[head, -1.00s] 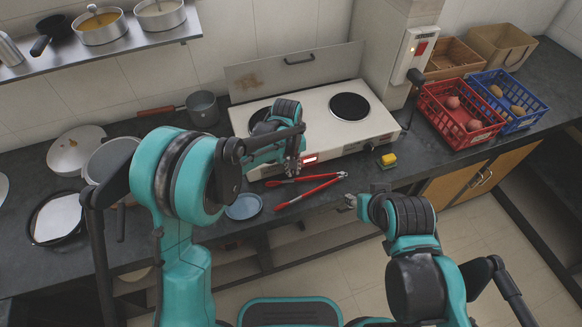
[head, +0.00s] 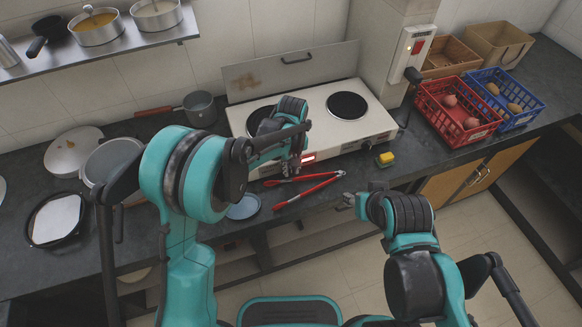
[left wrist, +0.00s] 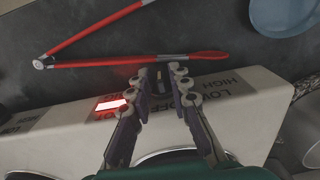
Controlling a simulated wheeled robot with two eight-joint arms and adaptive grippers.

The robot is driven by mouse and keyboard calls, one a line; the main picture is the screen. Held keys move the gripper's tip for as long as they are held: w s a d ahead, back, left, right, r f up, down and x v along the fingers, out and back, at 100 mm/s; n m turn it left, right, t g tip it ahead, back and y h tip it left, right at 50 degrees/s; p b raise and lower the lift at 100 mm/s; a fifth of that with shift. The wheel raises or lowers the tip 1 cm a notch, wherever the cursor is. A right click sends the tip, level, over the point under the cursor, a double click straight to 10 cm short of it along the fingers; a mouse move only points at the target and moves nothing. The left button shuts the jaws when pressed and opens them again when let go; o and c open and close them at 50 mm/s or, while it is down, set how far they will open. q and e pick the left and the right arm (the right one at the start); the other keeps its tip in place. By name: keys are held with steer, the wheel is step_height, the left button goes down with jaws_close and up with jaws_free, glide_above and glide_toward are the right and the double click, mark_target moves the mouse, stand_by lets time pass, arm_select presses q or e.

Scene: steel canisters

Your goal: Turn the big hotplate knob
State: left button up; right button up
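The hotplate (head: 378,128) is a white double unit with two black plates on the counter. Its front panel shows a lit red light (head: 308,158), also seen in the left wrist view (left wrist: 110,104). My left gripper (head: 292,170) is in front of the panel, left of the light. In the left wrist view its fingers (left wrist: 161,74) are apart, one on either side of a dark knob (left wrist: 161,82) by the OFF, LOW and HIGH lettering. Whether they touch it is unclear. My right gripper (head: 347,202) is off the counter's front edge, away from the hotplate; its fingers are too small to read.
Red tongs (head: 312,187) lie close in front of the hotplate, near a blue dish (head: 244,207). Red (head: 455,128) and blue (head: 525,117) crates stand at the right, pots at the left.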

mark_target(291, 168)
arm_select(q)
steer(key=shift+r, duration=0.1)
step_height(291, 168, up, 12)
stand_by(0.4)
stand_by(0.4)
steer(key=s+a+r+m+t, duration=0.25)
steer(key=s+a+r, duration=0.35)
steer(key=s+a, duration=0.45)
steer(key=s+a+f+m+t, duration=0.1)
steer(key=s+a+f+t, duration=0.2)
steer(key=s+a, duration=0.6)
steer(key=shift+f+t, duration=0.25)
steer(key=shift+t, duration=0.6)
